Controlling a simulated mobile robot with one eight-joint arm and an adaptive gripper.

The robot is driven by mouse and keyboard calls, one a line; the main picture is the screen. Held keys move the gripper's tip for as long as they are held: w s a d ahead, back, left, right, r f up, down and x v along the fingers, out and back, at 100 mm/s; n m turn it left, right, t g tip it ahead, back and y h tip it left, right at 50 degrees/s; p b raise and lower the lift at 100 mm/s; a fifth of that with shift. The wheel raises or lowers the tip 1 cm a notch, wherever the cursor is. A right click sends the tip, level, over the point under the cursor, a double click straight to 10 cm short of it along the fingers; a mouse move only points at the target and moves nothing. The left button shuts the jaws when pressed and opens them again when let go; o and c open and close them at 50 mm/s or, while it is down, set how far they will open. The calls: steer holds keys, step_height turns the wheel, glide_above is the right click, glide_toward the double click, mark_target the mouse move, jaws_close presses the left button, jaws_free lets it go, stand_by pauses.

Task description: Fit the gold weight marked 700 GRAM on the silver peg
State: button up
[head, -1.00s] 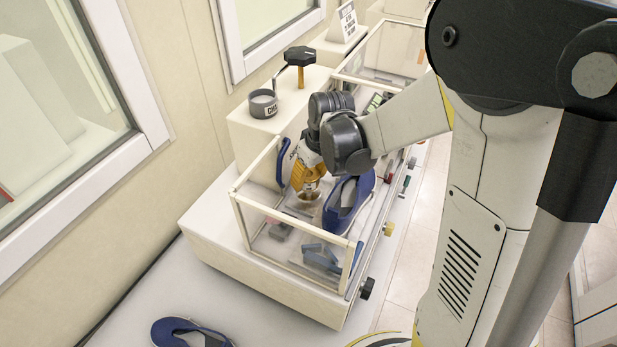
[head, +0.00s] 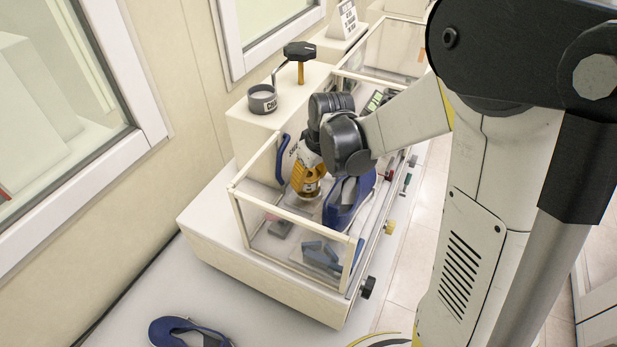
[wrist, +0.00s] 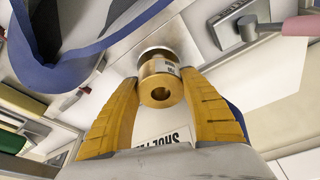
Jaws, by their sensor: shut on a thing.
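A gold weight (wrist: 160,88) sits between my gripper's yellow fingertips (wrist: 158,78) in the wrist view. It is round with a hole in its face and has a small pale label I cannot read. A silver round plate (wrist: 152,51) shows just beyond the weight; the silver peg's shaft is hidden, so I cannot tell whether the weight is around it. In the head view my gripper (head: 307,180) points down inside the clear-walled case, left of a blue shoe (head: 342,205).
The blue shoe (wrist: 45,75) is close to the fingers in the wrist view. A pink-handled tool (wrist: 285,27) lies at upper right. Case rails (head: 290,222) surround the gripper. A grey cup (head: 262,102) and black-topped gold-stemmed item (head: 299,62) stand on the box behind.

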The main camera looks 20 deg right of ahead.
steer(key=shift+f+b, duration=0.95)
steer(key=shift+f, duration=0.05)
steer(key=o, duration=1.4)
steer(key=shift+o, duration=0.2)
steer(key=shift+r, duration=0.1)
steer(key=v, duration=1.2)
